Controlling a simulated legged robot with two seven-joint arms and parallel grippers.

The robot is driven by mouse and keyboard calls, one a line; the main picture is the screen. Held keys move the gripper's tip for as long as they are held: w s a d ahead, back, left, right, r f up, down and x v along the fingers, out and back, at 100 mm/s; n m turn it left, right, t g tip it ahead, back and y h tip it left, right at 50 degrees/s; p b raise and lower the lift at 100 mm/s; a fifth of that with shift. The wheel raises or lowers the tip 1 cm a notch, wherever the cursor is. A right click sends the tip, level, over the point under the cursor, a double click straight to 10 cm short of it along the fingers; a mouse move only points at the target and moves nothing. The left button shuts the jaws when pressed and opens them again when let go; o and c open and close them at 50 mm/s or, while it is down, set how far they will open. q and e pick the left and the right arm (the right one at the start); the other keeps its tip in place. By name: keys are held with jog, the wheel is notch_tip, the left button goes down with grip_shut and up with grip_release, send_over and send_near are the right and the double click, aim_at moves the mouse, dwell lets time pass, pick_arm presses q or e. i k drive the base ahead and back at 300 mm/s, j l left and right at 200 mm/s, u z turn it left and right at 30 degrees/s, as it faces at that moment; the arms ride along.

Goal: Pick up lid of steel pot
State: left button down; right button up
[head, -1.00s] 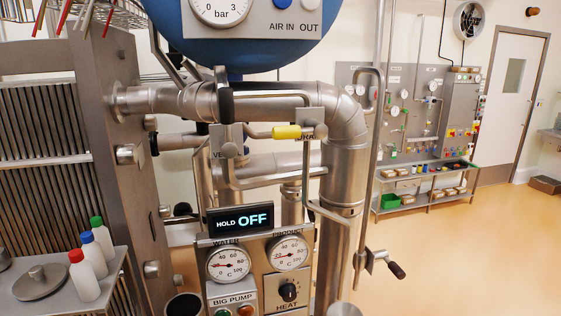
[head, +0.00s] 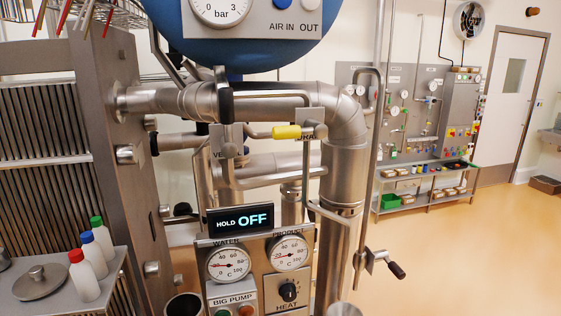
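A round grey steel lid (head: 38,281) with a short knob on top shows at the lower left of the head view. It sits on a grey metal shelf (head: 70,299), left of several white bottles. I cannot tell whether a pot is under it. Another small steel object (head: 3,258) is cut off by the left edge, behind the lid. Neither of my grippers is in view.
White bottles with red (head: 83,275), blue (head: 93,254) and green (head: 101,236) caps stand close on the lid's right. Steel pipes (head: 345,180) and a gauge panel (head: 258,272) fill the middle. The floor (head: 460,265) at the right is clear.

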aim_at(40, 280)
jog(key=u, duration=1.55)
